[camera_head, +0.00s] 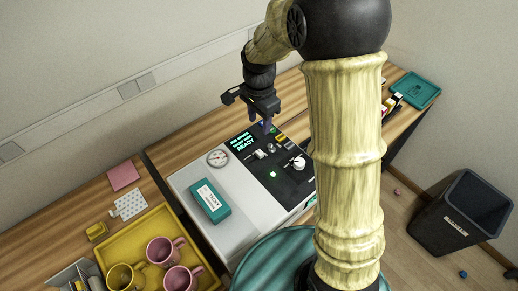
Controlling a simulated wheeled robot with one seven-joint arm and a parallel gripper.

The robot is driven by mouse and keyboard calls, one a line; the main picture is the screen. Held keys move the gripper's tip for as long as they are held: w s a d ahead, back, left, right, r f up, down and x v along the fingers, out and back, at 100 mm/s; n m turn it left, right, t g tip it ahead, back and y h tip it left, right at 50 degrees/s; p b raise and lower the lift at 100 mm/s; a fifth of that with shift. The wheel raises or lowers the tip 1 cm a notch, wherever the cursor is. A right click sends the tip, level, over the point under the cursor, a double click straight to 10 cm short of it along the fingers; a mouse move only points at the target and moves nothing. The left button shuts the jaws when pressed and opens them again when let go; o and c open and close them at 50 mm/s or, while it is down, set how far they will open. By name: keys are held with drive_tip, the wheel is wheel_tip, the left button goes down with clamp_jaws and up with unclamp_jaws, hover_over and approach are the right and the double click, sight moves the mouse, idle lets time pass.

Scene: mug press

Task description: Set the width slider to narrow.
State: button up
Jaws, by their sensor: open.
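The mug press (216,221) is a pale machine with a black control panel (286,187) on its right side. The panel has a lit green display reading READY, several small controls and a pale round knob (299,163). I cannot tell for sure which small control is the width slider; labels are too small to read. My gripper (262,126) is open with its fingers pointing down, over or just behind the panel's back edge, right of the display. I cannot tell whether its fingertips touch the panel, and they may hide part of it.
A round gauge (218,158) and a teal box (209,201) are on the press's pale top. A yellow tray (113,239) with pink and yellow mugs stands at left. A teal tray (416,89) lies at the far right of the bench. A dark bin (461,217) stands on the floor.

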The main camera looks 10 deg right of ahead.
sight(260, 152)
wheel_tip(260, 152, down, 15)
drive_tip(key=shift+w+d+r+p, duration=0.1)
drive_tip(key=shift+r+p, duration=0.1)
drive_tip(key=shift+p, duration=1.05)
clamp_jaws()
